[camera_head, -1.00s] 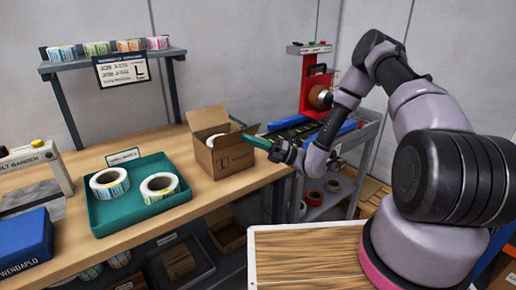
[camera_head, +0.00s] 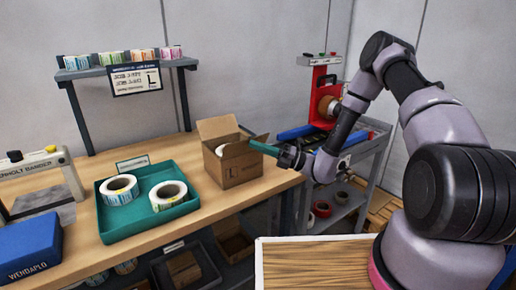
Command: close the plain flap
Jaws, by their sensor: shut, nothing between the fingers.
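An open cardboard box (camera_head: 236,168) stands on the wooden workbench, with a white label roll partly visible inside. One flap (camera_head: 217,126) stands up at the back left. Another flap (camera_head: 260,139) sticks out at the right, beside my gripper. I cannot tell which flap is the plain one. My gripper (camera_head: 257,146), with teal fingers, is shut and empty at the box's upper right edge. Its tips are at or very near the right flap; contact cannot be told.
A teal tray (camera_head: 118,233) with two label rolls sits left of the box. A blue box (camera_head: 30,248) and a grey bander (camera_head: 38,180) stand farther left. A red rewinder (camera_head: 324,95) stands on a grey cart behind my arm. A shelf (camera_head: 118,70) with rolls rises behind.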

